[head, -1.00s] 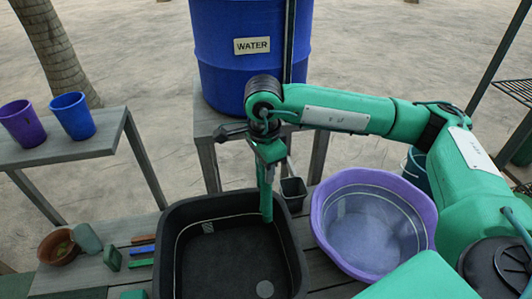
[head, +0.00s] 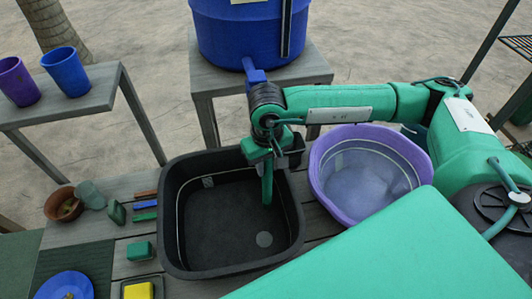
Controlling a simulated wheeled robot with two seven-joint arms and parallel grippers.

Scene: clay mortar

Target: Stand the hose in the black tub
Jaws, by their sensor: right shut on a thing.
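The hose (head: 267,185) is a short green length hanging nearly upright from my right gripper (head: 265,158). My right gripper is shut on its upper part, over the back right of the black tub (head: 178,225). The hose's lower part is inside the tub's outline, in front of the back wall. I cannot tell whether its lower end touches the tub floor. The tub is wide, dark and square with rounded corners, and shows a round drain on its floor. My left gripper is not in view.
A purple basin (head: 428,160) stands right of the tub. Behind is a blue water barrel (head: 235,40) with a tap, on a stand. Left of the tub lie small coloured blocks (head: 144,205), a green sponge (head: 139,251) and a clay bowl (head: 64,205). Two cups (head: 66,70) stand on a side bench.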

